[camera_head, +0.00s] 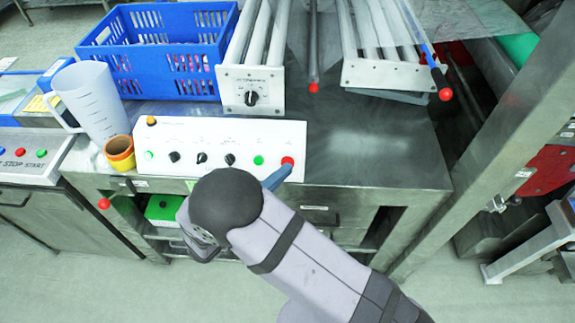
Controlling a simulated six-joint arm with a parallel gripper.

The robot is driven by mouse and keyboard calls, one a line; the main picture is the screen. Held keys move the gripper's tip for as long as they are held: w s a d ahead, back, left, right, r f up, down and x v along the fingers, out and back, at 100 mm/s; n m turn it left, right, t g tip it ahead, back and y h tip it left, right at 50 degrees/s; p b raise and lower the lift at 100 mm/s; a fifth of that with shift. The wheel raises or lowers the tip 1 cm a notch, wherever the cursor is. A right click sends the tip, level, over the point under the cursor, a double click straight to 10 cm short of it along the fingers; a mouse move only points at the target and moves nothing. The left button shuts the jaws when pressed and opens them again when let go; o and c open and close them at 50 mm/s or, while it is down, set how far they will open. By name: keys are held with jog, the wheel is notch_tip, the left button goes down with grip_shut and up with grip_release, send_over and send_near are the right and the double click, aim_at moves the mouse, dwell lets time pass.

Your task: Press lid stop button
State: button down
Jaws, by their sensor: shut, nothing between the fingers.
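A white control panel (215,136) stands on the front edge of the metal bench. Its lower row has a green button (150,155), several black knobs, another green button (258,160) and a red button (288,161) at the right end. The labels are too small to read, so I cannot tell which button is marked lid stop. My gripper (287,168) shows as a narrow blue tip beside my arm, shut and empty. Its tip is at the lower edge of the red button; I cannot tell whether it touches. My arm hides the rest of the gripper.
A second panel (30,172) marked STOP START sits at the far left. A measuring jug (92,100) and an orange-yellow cup (120,153) stand left of the white panel. A blue crate (160,50) and roller units (252,88) are behind. Bench right of the panel is clear.

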aim_at(293, 160)
jog(key=shift+w+f+b, duration=0.65)
jog(key=shift+w+f, duration=0.1)
jog(key=shift+w, duration=0.3)
jog(key=shift+w+f, duration=0.1)
jog(key=shift+w, duration=0.05)
dwell(1.4)
jog(key=shift+w+f+b, duration=0.1)
jog(key=shift+w+b, duration=0.1)
jog(key=shift+b, duration=0.25)
jog(key=shift+w+f+b, duration=0.3)
jog(key=shift+w+b, duration=0.05)
jog(key=shift+b, duration=0.1)
dwell(0.6)
jog(key=shift+s+r, duration=0.1)
jog(key=shift+r, duration=0.05)
jog(key=shift+s+r+p, duration=0.35)
jog(key=shift+s+r, duration=0.05)
jog(key=shift+s, duration=0.2)
dwell(0.5)
